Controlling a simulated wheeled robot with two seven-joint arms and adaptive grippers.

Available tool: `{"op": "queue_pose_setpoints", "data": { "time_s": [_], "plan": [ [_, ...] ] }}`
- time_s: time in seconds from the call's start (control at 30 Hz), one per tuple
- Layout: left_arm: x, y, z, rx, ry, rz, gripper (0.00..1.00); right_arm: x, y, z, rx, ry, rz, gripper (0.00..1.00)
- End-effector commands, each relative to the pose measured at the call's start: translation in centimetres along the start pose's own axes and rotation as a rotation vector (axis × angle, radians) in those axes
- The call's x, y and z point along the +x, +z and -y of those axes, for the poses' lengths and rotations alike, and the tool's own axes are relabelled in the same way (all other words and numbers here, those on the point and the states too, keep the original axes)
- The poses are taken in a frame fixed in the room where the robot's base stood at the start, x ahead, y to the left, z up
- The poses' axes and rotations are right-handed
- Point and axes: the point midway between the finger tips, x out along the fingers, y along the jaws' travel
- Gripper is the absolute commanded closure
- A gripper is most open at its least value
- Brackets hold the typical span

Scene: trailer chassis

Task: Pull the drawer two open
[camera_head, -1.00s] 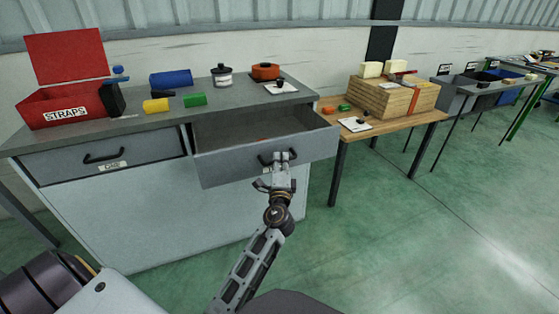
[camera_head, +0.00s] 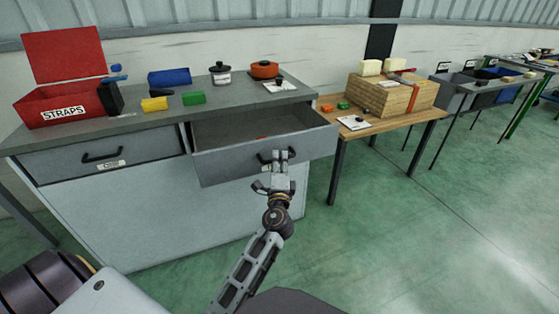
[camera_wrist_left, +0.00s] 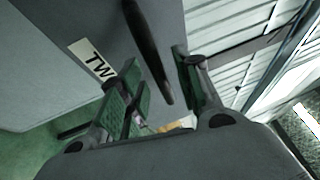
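Drawer two (camera_head: 255,163) is the right drawer of the grey workbench. It stands pulled well out, and its inside shows from above. Its dark bar handle (camera_head: 265,156) is on the front panel, partly hidden by my left gripper (camera_head: 279,156). In the left wrist view the handle (camera_wrist_left: 148,42) runs between the two spread green-padded fingers, with visible gaps beside it. A label reading "TW" (camera_wrist_left: 90,60) shows on the drawer front there. My left gripper is open around the handle. My right gripper is not in view.
The closed left drawer (camera_head: 100,158) is beside drawer two. The benchtop (camera_head: 130,125) holds a red STRAPS box (camera_head: 62,102), coloured blocks, a jar and an orange pot (camera_head: 264,69). A wooden table (camera_head: 400,124) stands to the right. Green floor in front is clear.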

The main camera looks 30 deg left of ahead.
Motion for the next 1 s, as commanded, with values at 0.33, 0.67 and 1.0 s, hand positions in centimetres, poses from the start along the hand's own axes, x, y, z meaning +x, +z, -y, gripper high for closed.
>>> {"op": "queue_pose_setpoints", "data": {
  "time_s": [0.33,0.67,1.0],
  "plan": [
    [-3.4,0.0,-0.1,0.001,0.002,-0.001,0.66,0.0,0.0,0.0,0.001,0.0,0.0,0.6],
    [-5.8,0.0,-0.1,0.001,0.002,0.0,0.66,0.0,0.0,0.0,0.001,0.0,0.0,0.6],
    [-6.2,0.0,0.0,0.0,0.001,0.0,0.66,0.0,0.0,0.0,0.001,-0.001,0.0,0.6]
  ]
}}
